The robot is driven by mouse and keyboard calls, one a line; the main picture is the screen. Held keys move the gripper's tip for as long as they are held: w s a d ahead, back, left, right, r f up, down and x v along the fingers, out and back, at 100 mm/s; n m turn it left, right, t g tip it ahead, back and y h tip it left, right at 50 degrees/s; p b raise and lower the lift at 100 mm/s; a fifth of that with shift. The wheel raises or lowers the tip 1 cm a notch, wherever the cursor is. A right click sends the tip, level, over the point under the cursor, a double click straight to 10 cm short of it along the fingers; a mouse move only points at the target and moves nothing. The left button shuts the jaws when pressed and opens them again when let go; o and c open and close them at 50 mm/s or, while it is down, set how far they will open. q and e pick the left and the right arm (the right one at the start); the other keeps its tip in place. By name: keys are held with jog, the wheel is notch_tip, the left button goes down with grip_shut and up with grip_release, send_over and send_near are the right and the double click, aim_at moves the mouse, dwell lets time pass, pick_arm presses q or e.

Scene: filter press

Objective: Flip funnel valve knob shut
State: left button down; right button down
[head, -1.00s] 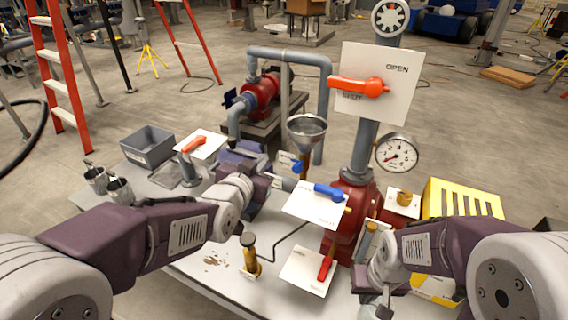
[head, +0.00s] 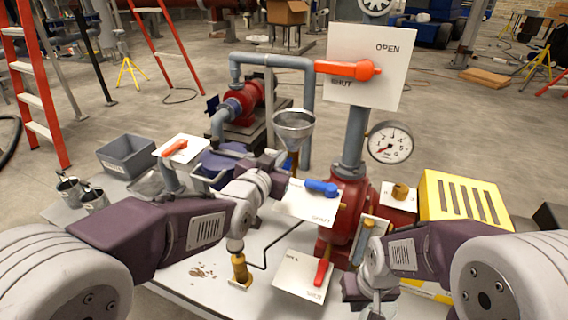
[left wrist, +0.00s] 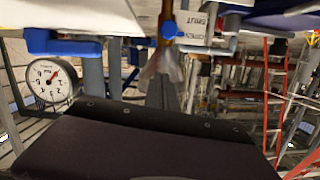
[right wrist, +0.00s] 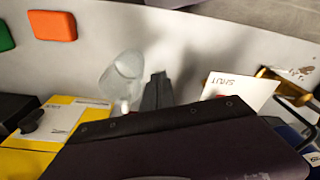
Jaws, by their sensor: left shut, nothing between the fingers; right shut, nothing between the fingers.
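The steel funnel (head: 293,124) stands upright on a brown stem left of the gauge. In the left wrist view, which is upside down, the funnel (left wrist: 160,68) shows with a small blue valve knob (left wrist: 169,28) on its stem and an OPEN/SHUT card (left wrist: 203,24) beside it. In the head view my left gripper covers most of that knob. My left gripper (head: 284,161) is shut and empty, close to the funnel stem; whether it touches the knob I cannot tell. My right gripper (right wrist: 157,88) is shut and empty, low over the table at the right.
A larger blue lever (head: 321,187) on a white plate sits just right of my left gripper. A red lever (head: 321,271), an orange lever (head: 349,70) and a gauge (head: 390,143) stand nearby. A translucent cup (right wrist: 122,77) is beside my right gripper.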

pick_arm(q)
jog(key=w+d+f+b, duration=0.1)
jog(key=w+f, duration=0.4)
pick_arm(e)
jog(key=shift+f, duration=0.6)
pick_arm(q)
jog(key=shift+d, duration=0.1)
